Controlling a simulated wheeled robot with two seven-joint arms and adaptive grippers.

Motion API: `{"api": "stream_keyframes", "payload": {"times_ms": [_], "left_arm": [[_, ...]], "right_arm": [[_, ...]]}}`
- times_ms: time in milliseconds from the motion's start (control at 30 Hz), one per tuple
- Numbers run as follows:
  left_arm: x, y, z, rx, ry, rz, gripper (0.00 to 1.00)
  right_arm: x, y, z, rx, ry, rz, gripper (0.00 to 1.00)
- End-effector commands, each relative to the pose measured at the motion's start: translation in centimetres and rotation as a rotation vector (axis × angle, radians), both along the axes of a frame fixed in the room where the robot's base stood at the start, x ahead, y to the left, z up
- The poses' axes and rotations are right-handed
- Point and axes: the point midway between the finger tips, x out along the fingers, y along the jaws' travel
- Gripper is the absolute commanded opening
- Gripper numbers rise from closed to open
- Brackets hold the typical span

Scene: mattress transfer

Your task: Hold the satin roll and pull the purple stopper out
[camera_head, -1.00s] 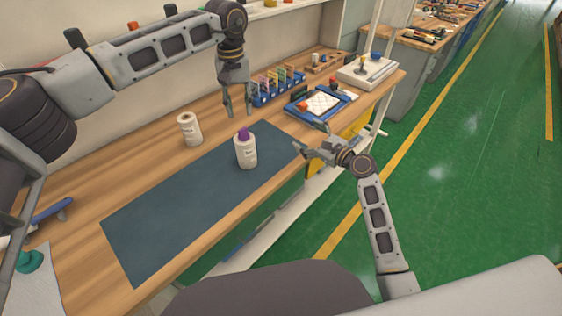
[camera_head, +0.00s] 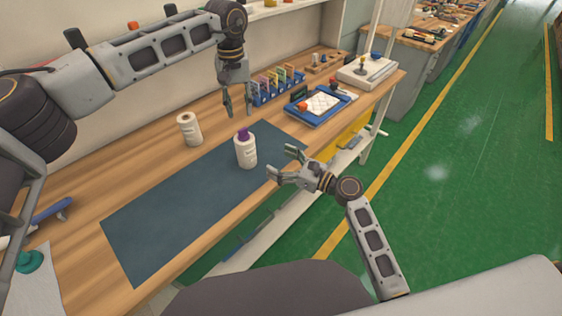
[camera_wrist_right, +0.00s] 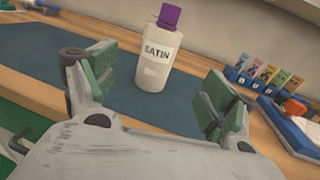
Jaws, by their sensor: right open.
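The satin roll (camera_head: 246,153) stands upright on the dark mat (camera_head: 182,213), with the purple stopper (camera_head: 244,134) in its top. In the right wrist view the roll (camera_wrist_right: 155,66) shows a label reading SATIN, and the purple stopper (camera_wrist_right: 169,17) sits on top. My right gripper (camera_head: 283,163) is open and empty at the table's front edge, to the right of the roll and apart from it. In the right wrist view the roll stands ahead, between its spread fingers (camera_wrist_right: 150,90). My left gripper (camera_head: 237,104) hangs pointing down above the table, behind the roll, with its fingers apart and nothing between them.
A second white roll (camera_head: 189,129) stands behind the mat to the left. A rack of coloured cards (camera_head: 276,88) and a blue tray (camera_head: 321,108) are at the back right. A blue-handled tool (camera_head: 52,211) lies at the far left. The mat around the satin roll is clear.

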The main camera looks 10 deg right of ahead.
Motion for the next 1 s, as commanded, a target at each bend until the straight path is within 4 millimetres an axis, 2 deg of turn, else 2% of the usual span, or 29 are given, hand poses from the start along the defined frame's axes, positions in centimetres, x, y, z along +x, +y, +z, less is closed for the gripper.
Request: {"api": "stream_keyframes", "payload": {"times_ms": [367, 1000], "left_arm": [[0.0, 0.0, 0.0, 0.0, 0.0, 0.0, 0.36], [0.0, 0.0, 0.0, 0.0, 0.0, 0.0, 0.36]], "right_arm": [[0.8, 0.8, 0.0, -0.001, -0.001, 0.0, 0.85], [5.4, 5.9, 0.1, -0.001, -0.001, 0.0, 0.85]]}}
